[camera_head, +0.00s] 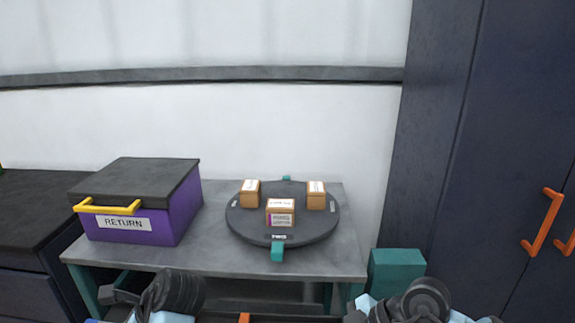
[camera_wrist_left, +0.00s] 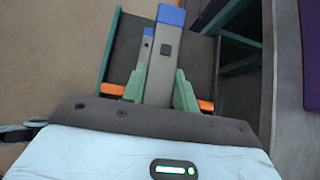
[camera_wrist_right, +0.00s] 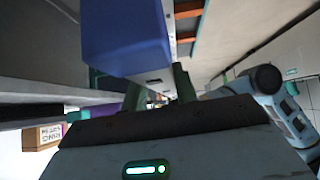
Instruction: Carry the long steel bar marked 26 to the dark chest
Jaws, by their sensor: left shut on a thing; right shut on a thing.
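In the left wrist view my left gripper (camera_wrist_left: 160,88) is shut on a grey steel bar (camera_wrist_left: 164,70) with a blue end, its green fingers on either side. No mark 26 is readable. In the right wrist view my right gripper (camera_wrist_right: 158,92) is shut; a large blue block (camera_wrist_right: 125,35), which looks like a bar end, fills the space before its fingers, and the contact is mostly hidden. In the head view both forearms show at the bottom edge, fingers and bar out of sight. A dark drawer unit (camera_head: 30,220) stands at the far left; I cannot tell whether it is the chest.
A grey table (camera_head: 190,258) holds a purple RETURN box (camera_head: 180,205) with a dark lid and a round black turntable (camera_head: 255,229) with three small boxes. A teal block (camera_head: 397,270) stands right of the table. A tall dark cabinet (camera_head: 450,130) with orange handles fills the right.

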